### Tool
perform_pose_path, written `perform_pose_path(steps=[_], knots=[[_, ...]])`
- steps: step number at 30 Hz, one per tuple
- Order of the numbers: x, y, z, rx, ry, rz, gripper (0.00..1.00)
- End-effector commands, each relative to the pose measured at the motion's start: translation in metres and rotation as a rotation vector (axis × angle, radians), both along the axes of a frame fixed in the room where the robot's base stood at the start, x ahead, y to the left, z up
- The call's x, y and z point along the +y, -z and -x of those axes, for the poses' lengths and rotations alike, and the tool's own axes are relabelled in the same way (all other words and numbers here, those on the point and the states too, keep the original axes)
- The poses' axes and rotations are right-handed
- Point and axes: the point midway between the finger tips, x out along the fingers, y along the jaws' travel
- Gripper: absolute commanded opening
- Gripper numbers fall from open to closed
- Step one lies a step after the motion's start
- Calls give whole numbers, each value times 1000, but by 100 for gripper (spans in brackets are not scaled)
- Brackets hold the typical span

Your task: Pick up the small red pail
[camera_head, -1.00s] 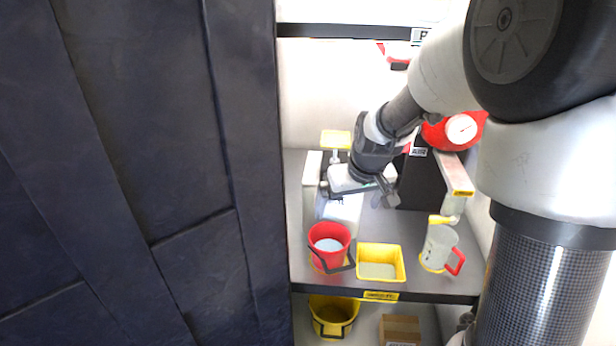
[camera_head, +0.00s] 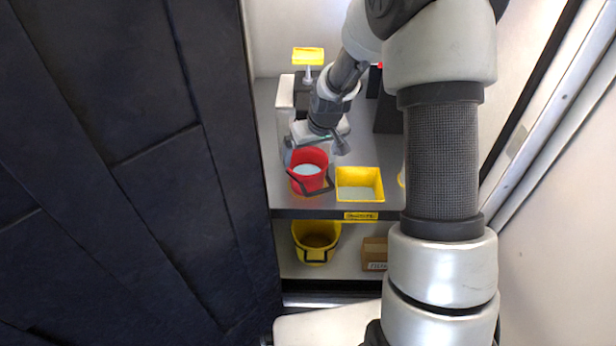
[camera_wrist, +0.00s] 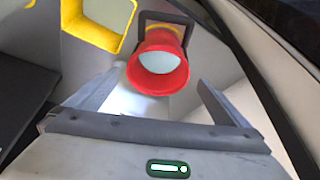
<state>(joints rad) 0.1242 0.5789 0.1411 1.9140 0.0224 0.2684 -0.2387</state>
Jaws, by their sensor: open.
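The small red pail (camera_head: 309,171) stands upright on the grey shelf near its front edge, with a pale content inside and a dark handle at its front. In the wrist view the red pail (camera_wrist: 158,66) lies ahead, between and beyond the fingers. My gripper (camera_head: 322,139) is just behind and above the pail in the head view. Its two fingers (camera_wrist: 153,97) are spread apart with nothing between them, and the pail looks apart from them. The far side of the pail is partly hidden by my gripper in the head view.
A yellow square bin (camera_head: 360,196) stands right beside the pail. A white dispenser with a yellow top (camera_head: 308,56) stands behind. A dark wall panel (camera_head: 130,180) closes off the left. A yellow bucket (camera_head: 316,243) and a cardboard box (camera_head: 374,254) sit on the shelf below.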

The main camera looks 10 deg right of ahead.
Motion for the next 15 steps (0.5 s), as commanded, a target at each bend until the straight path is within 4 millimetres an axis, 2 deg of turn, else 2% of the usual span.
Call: perform_pose_path(steps=[9, 15], knots=[[3, 41, -20, 1, -1, -2, 100], [3, 45, -24, -2, 0, -1, 100]])
